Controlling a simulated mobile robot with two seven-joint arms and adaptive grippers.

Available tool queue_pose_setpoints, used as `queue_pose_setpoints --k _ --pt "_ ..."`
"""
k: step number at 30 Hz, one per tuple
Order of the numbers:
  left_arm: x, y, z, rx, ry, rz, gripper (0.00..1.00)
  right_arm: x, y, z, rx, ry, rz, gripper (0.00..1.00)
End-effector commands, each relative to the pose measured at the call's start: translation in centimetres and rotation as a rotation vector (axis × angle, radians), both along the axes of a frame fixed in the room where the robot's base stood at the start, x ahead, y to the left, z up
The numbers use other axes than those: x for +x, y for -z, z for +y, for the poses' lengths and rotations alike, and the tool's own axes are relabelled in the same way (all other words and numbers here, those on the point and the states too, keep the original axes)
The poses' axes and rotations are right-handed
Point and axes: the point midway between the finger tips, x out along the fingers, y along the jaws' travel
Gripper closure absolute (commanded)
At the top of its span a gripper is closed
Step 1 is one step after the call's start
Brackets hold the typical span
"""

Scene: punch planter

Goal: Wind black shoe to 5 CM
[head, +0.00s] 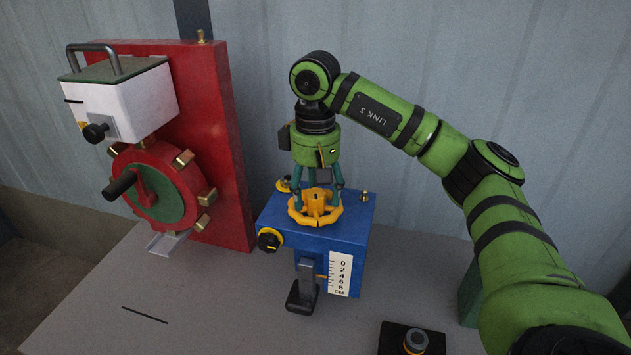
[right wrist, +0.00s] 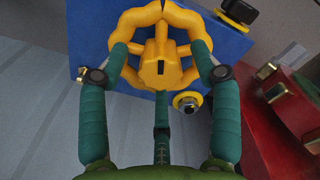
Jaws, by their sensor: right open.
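A yellow handwheel (head: 316,207) lies flat on top of a blue box (head: 345,233). A black shoe (head: 302,297) hangs on a grey stem below the front of the box. My right gripper (head: 318,190) is open above the handwheel, pointing down. In the right wrist view its fingers (right wrist: 160,75) reach around the handwheel (right wrist: 157,48) at its rim. My left gripper is not in view.
A black and yellow knob (head: 269,240) sticks out from the blue box's left side. A red panel (head: 222,140) with a white hopper (head: 125,100) and a cranked red drum (head: 158,185) stands at left. A black device (head: 395,340) sits front right. The grey table is clear at front left.

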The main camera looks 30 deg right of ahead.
Motion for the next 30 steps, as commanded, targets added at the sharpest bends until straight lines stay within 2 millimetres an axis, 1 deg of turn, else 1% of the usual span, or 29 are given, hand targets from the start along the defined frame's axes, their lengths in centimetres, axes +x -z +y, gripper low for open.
queue_pose_setpoints --k 4,7,18,24,30 --pt "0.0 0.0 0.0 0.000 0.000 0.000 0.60 0.1 -1.5 0.0 0.000 0.001 -0.004 0.36" --pt "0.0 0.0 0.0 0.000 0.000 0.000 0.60 0.1 -3.5 0.1 0.001 0.000 -0.007 0.36" --pt "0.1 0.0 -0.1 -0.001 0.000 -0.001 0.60 0.0 -9.1 0.0 -0.002 0.001 -0.004 0.36" --pt "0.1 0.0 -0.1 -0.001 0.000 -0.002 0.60 0.0 -11.1 0.1 -0.001 -0.001 0.000 0.36" --pt "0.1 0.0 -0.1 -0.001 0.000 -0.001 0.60 0.0 -11.9 0.0 0.000 -0.001 0.002 0.36"
